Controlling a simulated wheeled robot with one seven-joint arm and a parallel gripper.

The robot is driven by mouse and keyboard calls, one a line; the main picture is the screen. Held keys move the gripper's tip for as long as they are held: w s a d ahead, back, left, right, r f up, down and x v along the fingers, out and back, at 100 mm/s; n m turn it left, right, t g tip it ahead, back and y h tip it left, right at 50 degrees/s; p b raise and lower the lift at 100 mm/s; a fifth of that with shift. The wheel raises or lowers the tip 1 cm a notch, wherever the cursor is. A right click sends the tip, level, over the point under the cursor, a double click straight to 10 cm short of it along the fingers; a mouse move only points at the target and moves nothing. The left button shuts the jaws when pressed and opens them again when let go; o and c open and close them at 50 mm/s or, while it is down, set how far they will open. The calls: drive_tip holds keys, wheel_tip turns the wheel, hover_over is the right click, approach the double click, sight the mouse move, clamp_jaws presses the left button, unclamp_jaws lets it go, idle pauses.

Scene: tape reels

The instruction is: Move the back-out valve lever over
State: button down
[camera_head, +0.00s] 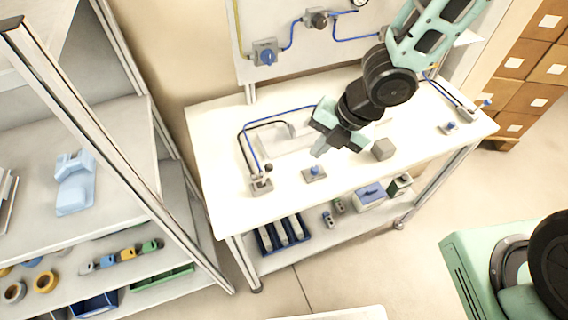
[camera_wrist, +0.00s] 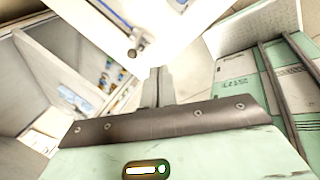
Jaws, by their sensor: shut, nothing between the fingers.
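My gripper (camera_head: 319,151) is shut and empty, above the white table near its middle in the head view. Its closed fingers also show in the wrist view (camera_wrist: 158,87). A small valve block (camera_head: 262,186) with a dark ball-ended lever (camera_head: 269,167) stands at the table's front left, with blue and black tubing; the gripper is to its right and apart from it. A second valve (camera_head: 467,114) with a blue-tipped lever (camera_head: 485,103) stands at the right end. I cannot tell which is the back-out valve. A dark knob (camera_wrist: 132,53) shows beyond the fingers in the wrist view.
Blue-knobbed blocks (camera_head: 314,173) and (camera_head: 450,127) sit on the white table (camera_head: 225,150), with a grey cube (camera_head: 382,149) right of the gripper. A wall panel (camera_head: 285,65) carries a blue knob (camera_head: 267,57) behind. A shelf rack (camera_head: 185,205) stands left.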

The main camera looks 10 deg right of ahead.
sight(266, 174)
drive_tip(key=w+a+f, duration=0.2)
drive_tip(key=a+f, duration=0.5)
drive_tip(key=f, duration=0.1)
drive_tip(key=shift+a, duration=0.25)
drive_tip(key=shift+s+a+r+h+b, duration=0.1)
drive_tip(key=shift+a+r+h+b, duration=0.1)
drive_tip(key=shift+a+h+b, duration=0.65)
idle(0.4)
drive_tip(key=shift+s+a+r+n+t+h+b, duration=0.15)
drive_tip(key=shift+s+a+r+t+h+b, duration=0.15)
drive_tip(key=shift+a+r+h, duration=0.45)
drive_tip(key=shift+s+a+r+n+t+h+b, duration=0.2)
drive_tip(key=shift+a+r+t+h+b, duration=0.15)
drive_tip(key=shift+a+r+h, duration=0.35)
drive_tip(key=shift+d+f, duration=0.1)
drive_tip(key=shift+d, duration=0.1)
